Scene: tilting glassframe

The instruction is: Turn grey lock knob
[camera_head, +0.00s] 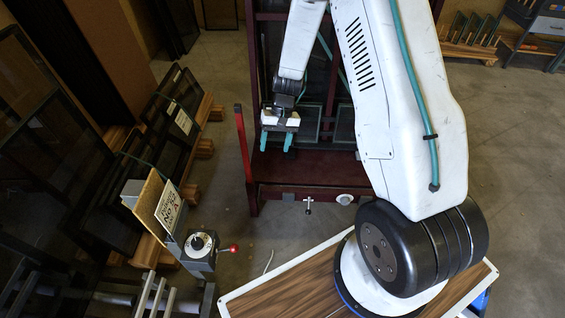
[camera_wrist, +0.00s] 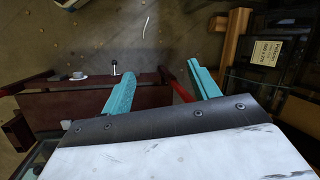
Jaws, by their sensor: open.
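A dark red frame (camera_head: 300,187) stands in the middle of the head view. Low on its front edge sit a small grey T-shaped handle (camera_head: 308,205) and, to its right, a round pale grey knob (camera_head: 344,199). I cannot tell for sure which is the lock knob. My gripper (camera_head: 277,142) has teal fingers, which also show in the wrist view (camera_wrist: 162,72). It is open, empty, above the left part of the frame, apart from both.
A grey post with a dial (camera_head: 201,242) and a red-ball lever stands at front left. Dark glass panels (camera_head: 170,125) lean on wooden racks at left. A wood-topped surface (camera_head: 290,290) is at front. The floor (camera_head: 515,170) at right is clear.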

